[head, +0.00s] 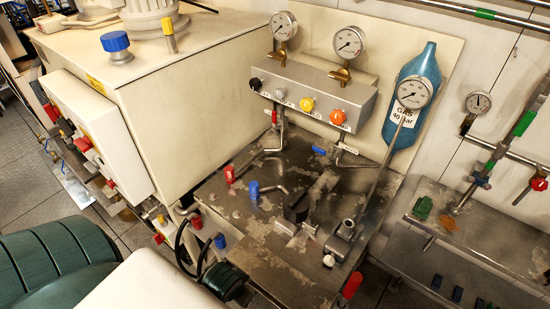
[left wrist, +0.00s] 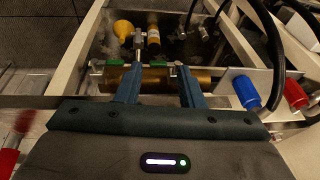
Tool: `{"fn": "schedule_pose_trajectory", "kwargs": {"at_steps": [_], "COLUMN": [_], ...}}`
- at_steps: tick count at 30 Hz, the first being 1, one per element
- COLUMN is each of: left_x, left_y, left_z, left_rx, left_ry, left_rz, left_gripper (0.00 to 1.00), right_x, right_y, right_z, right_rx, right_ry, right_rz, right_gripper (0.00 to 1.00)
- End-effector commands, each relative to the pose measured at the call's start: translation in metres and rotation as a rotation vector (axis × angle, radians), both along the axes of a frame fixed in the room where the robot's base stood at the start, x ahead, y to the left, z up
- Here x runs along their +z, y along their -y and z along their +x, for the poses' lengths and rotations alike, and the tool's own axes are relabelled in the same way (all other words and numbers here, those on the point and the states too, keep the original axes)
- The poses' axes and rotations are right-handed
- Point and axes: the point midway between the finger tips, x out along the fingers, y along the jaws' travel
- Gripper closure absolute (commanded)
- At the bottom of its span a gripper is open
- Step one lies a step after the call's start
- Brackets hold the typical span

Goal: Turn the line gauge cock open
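Neither gripper shows in the head view.
In the left wrist view, a blue handle (left wrist: 246,92) and a red handle (left wrist: 295,94) sit right of my gripper, with black hoses and pale frame bars around. In the head view, a metal bench (head: 270,232) carries several coloured handles below a gauge panel (head: 315,92).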

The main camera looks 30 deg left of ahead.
Motion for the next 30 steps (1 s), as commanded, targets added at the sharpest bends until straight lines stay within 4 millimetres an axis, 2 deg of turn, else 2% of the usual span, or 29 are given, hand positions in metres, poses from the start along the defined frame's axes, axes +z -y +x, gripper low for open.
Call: {"fn": "schedule_pose_trajectory", "kwargs": {"at_steps": [1, 5, 7, 9, 17, 23, 25, 28, 30], "left_x": [0.023, 0.069, 0.099, 0.113, 0.144, 0.175, 0.196, 0.242, 0.284], "left_y": [0.001, 0.002, 0.001, -0.002, -0.016, -0.042, -0.058, -0.092, -0.122], "left_z": [0.001, 0.008, 0.021, 0.04, 0.115, 0.191, 0.226, 0.284, 0.321], "left_rx": [0.001, 0.016, 0.043, 0.082, 0.24, 0.404, 0.482, 0.62, 0.72], "left_ry": [0.012, 0.052, 0.103, 0.16, 0.356, 0.522, 0.596, 0.716, 0.797], "left_rz": [-0.001, -0.014, -0.035, -0.068, -0.226, -0.422, -0.526, -0.729, -0.898], "left_gripper": [0.65, 0.65, 0.65, 0.65, 0.65, 0.65, 0.65, 0.65, 0.65], "right_x": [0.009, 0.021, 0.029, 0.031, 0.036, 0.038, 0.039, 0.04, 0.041], "right_y": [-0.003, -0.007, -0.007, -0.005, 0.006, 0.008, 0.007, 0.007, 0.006], "right_z": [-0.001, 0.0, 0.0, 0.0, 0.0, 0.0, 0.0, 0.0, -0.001], "right_rx": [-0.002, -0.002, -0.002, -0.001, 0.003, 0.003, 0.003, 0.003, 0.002], "right_ry": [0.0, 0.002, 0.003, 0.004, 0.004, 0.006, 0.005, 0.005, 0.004], "right_rz": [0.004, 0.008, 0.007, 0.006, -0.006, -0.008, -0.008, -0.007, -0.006], "right_gripper": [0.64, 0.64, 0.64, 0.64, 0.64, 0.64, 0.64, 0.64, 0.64]}}
